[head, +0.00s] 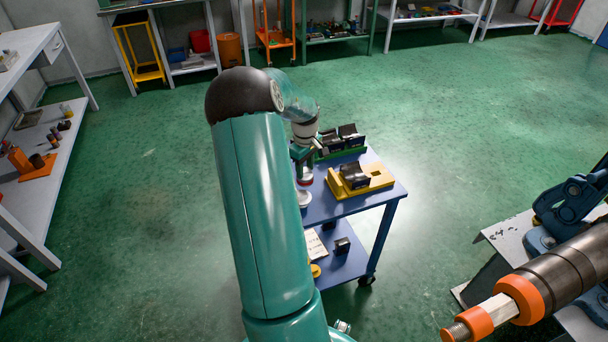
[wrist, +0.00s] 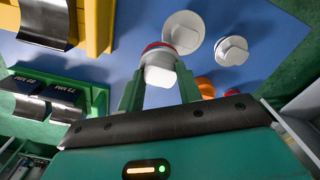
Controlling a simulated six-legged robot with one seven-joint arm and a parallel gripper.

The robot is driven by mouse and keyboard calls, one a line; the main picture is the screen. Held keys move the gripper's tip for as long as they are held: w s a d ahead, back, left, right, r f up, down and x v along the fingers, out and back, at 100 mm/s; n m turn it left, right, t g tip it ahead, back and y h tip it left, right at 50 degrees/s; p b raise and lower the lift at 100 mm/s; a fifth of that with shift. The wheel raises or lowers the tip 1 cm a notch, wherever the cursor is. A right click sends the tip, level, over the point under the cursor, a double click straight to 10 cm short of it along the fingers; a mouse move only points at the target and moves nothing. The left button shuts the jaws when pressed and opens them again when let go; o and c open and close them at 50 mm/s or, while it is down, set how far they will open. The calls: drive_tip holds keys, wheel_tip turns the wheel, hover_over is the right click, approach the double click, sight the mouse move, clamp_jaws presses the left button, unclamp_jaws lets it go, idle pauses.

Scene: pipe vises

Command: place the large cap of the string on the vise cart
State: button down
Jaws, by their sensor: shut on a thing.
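My gripper (wrist: 161,80) is shut on a cap (wrist: 160,69) with a white square head and a red rim, held between its two green fingers. In the head view my gripper (head: 303,168) is over the left edge of the blue vise cart (head: 325,206). A wide white cap (wrist: 181,25) with a square head shows just beyond the held cap in the wrist view, over the blue top. A smaller white cap (wrist: 232,50) is beside it. I cannot tell whether the held cap touches the cart.
A yellow vise block (head: 374,178) with black jaws and a green one (head: 345,152) stand on the cart. An orange piece (wrist: 205,87) is partly hidden behind my gripper. A large pipe (head: 560,272) with orange rings is at right. The floor left of the cart is clear.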

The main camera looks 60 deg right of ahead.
drive_tip(key=shift+w+d+f, duration=0.3)
drive_tip(key=shift+d+f, duration=0.1)
drive_tip(key=shift+f, duration=0.15)
drive_tip(key=shift+w+d+f, duration=0.25)
drive_tip(key=shift+d+f, duration=0.1)
drive_tip(key=shift+f, duration=0.15)
drive_tip(key=shift+d+f, duration=0.1)
drive_tip(key=shift+f, duration=1.55)
drive_tip(key=shift+f, duration=0.15)
drive_tip(key=c, duration=0.9)
unclamp_jaws()
drive_tip(key=shift+c, duration=0.2)
drive_tip(key=shift+w, duration=0.1)
wheel_tip(320, 180, up, 12)
drive_tip(key=shift+r, duration=0.15)
